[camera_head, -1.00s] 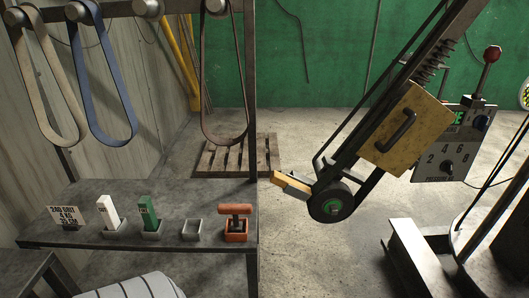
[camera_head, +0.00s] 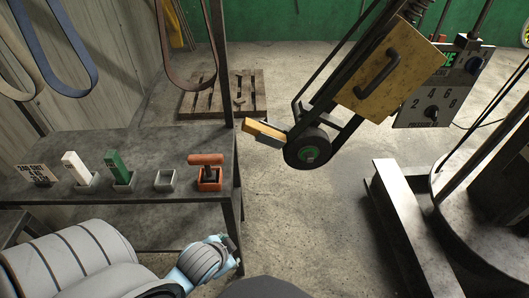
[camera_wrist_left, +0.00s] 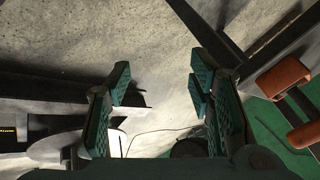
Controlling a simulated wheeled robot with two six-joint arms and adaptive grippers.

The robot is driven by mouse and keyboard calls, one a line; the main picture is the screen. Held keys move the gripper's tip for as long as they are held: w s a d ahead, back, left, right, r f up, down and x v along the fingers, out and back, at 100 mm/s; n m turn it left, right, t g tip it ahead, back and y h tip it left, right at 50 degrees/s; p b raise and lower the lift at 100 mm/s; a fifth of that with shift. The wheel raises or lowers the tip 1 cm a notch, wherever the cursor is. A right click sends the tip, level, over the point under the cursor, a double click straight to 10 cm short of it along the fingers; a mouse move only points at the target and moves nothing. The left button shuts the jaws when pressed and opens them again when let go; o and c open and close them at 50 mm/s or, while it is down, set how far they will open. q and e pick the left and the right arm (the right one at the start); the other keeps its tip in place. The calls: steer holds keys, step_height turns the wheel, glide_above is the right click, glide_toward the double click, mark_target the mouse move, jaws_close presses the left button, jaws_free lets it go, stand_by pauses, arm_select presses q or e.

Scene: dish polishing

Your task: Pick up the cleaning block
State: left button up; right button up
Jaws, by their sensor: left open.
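On the metal shelf (camera_head: 120,180) in the head view stand a white block (camera_head: 76,168) and a green block (camera_head: 117,168), each upright in a small holder. To their right an orange-handled block (camera_head: 206,160) sits in an orange holder (camera_head: 210,183). I cannot tell from labels which is the cleaning block. The orange handle also shows at the right of the left wrist view (camera_wrist_left: 284,77). My left gripper (camera_wrist_left: 156,85) is open and empty, its green-padded fingers apart, to the left of that handle. In the head view my left wrist is low, in front of the shelf.
An empty small grey holder (camera_head: 165,181) stands between the green block and the orange holder. A belt machine with a wheel (camera_head: 308,148) and yellow guard (camera_head: 387,75) stands right of the shelf. Belts hang above the shelf. A wooden pallet (camera_head: 222,96) lies on the floor behind.

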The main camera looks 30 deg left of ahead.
arm_select(q)
steer(key=w+a+r+m+t+y, duration=0.3)
steer(key=w+a+r+m+t, duration=0.25)
steer(key=w+r+m, duration=0.35)
steer(key=m+t, duration=0.4)
steer(key=m, duration=0.3)
glide_toward(250, 129)
steer(key=w, duration=0.1)
steer(key=w+f, duration=0.1)
steer(key=w, duration=0.1)
steer(key=w+f+b, duration=0.1)
steer(key=w, duration=0.1)
steer(key=shift+a+f, duration=0.15)
steer(key=shift+a, duration=0.1)
steer(key=w+a, duration=0.1)
steer(key=w, duration=0.1)
steer(key=w+a+b, duration=0.1)
steer(key=w+a, duration=0.1)
steer(key=shift+w, duration=0.1)
steer(key=shift+w+f, duration=0.15)
steer(key=shift+w, duration=0.25)
steer(key=shift+s, duration=0.1)
jaws_close()
arm_select(e)
steer(key=shift+w+f, duration=0.4)
steer(key=shift+f, duration=0.4)
